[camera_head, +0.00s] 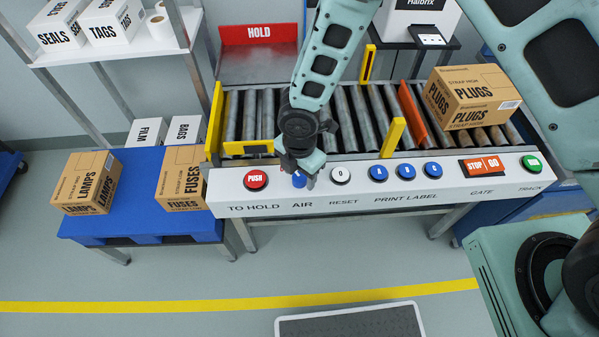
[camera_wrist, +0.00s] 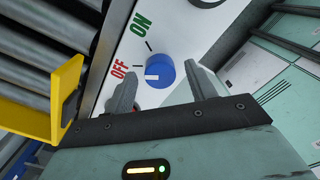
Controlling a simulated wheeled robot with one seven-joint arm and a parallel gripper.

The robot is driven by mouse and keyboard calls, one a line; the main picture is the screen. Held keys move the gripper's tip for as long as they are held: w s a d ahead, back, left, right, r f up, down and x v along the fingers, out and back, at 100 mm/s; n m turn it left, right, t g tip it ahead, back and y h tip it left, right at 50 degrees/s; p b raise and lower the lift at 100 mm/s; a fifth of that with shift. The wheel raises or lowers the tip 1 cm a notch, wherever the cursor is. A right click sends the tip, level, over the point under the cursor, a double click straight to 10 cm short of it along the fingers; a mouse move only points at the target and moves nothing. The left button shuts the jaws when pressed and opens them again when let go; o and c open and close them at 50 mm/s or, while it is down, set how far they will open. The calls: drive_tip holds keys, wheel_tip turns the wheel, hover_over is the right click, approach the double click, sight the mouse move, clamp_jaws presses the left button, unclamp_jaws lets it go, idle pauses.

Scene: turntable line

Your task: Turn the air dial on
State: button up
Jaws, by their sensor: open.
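The air dial is a round blue knob (camera_wrist: 161,70) on the white control panel (camera_head: 400,194), above the word AIR. In the wrist view a white mark on the dial points toward the red OFF label (camera_wrist: 121,71); the green ON label (camera_wrist: 141,22) is further around. In the head view the dial (camera_head: 299,181) is partly hidden by my gripper (camera_head: 303,176). My gripper is open, with one grey finger on each side of the dial in the wrist view. I cannot tell whether the fingers touch it.
A red PUSH button (camera_head: 255,180) is left of the dial, and a white RESET button (camera_head: 341,175) is right. Blue PRINT LABEL buttons (camera_head: 406,172) are further right. Behind the panel are rollers, a yellow post (camera_head: 392,138) and a PLUGS box (camera_head: 470,96).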

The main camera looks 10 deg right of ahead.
drive_tip(key=shift+f, duration=0.25)
drive_tip(key=c, duration=1)
drive_tip(key=shift+m, duration=0.3)
drive_tip(key=m+b, duration=0.2)
drive_tip(key=m, duration=0.3)
drive_tip(key=shift+b, duration=0.4)
drive_tip(key=m+b, duration=0.1)
drive_tip(key=m, duration=0.5)
drive_tip(key=shift+b, duration=0.35)
drive_tip(key=shift+m, duration=0.3)
